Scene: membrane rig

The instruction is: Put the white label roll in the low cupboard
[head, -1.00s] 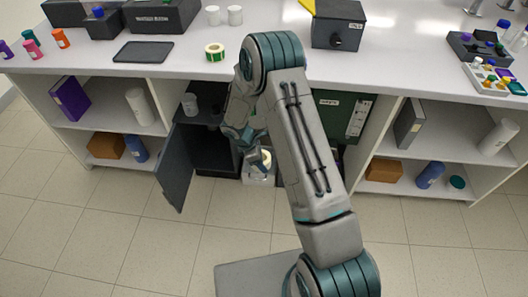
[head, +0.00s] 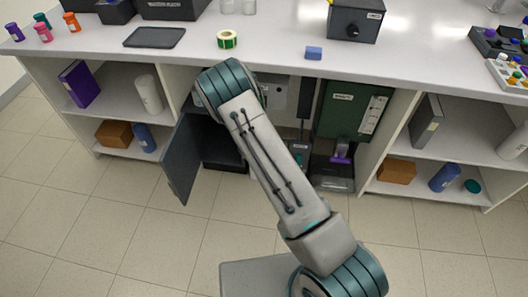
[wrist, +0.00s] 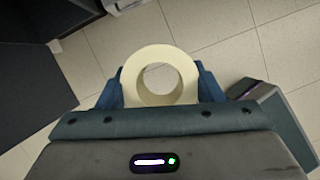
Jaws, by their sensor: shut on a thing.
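The white label roll (wrist: 160,56), a cream ring with a round hole, sits between the fingers of my gripper (wrist: 160,88) in the wrist view. My gripper is shut on it, above the tiled floor. In the head view my own arm hides the gripper and the roll. The low cupboard (head: 225,152) is the dark compartment under the counter, left of my arm. Its dark door (head: 182,160) stands open, swung out toward the floor. My arm covers part of the opening.
A green case (head: 345,108) stands in the bay right of my arm. Open shelves flank both sides. The floor in front is clear.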

